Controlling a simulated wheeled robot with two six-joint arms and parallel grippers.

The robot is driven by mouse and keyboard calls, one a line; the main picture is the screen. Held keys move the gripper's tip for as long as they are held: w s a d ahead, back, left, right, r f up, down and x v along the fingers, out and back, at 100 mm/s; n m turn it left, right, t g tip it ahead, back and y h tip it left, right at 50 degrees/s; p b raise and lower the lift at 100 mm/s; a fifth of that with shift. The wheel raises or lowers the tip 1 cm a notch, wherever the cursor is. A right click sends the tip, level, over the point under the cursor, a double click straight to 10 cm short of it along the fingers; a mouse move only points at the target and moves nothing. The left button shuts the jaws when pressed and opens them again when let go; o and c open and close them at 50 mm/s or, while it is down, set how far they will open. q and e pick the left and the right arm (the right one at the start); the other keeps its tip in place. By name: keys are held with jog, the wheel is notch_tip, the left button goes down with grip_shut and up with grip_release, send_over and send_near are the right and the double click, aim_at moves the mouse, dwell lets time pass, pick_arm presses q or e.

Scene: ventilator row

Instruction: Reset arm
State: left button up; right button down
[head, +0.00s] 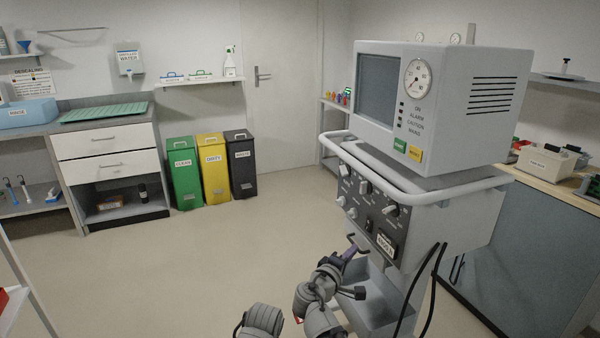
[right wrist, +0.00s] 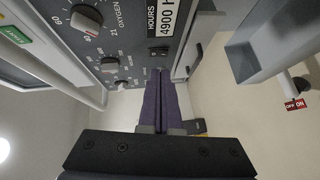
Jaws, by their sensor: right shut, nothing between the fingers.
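The ventilator (head: 470,120) stands at the right of the head view, with a screen and round gauge above a dark control panel (head: 368,205) of knobs. My right gripper (head: 352,247) is shut and empty, low in front of that panel near the hours label (head: 385,246). In the right wrist view, its purple fingers (right wrist: 160,75) are together, with tips close to a small black switch (right wrist: 158,51) below the hours label (right wrist: 164,20). I cannot tell whether they touch it. My left gripper is not in view.
A grey rail (head: 430,195) runs around the ventilator, and dark hoses (head: 422,290) hang at its right. A bench (head: 560,185) stands behind it at right. Green (head: 184,172), yellow (head: 213,168) and black (head: 241,165) bins stand by the back wall.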

pick_arm(q)
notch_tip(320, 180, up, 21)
jog(key=p, duration=1.8)
pick_arm(e)
jog(key=s+a+r+m+g+y, duration=0.1)
jog(key=s+a+g+y, duration=0.3)
jog(key=s, duration=0.7)
jog(key=s+a+r+m+g+y, duration=0.1)
jog(key=s+a+m+g+y, duration=0.3)
jog(key=s+a+g, duration=0.4)
jog(key=s+g, duration=0.1)
jog(key=s, duration=0.3)
jog(key=shift+a+m+y, duration=0.15)
jog(key=shift+m+y, duration=0.15)
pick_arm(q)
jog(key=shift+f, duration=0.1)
pick_arm(e)
jog(key=shift+w, duration=0.1)
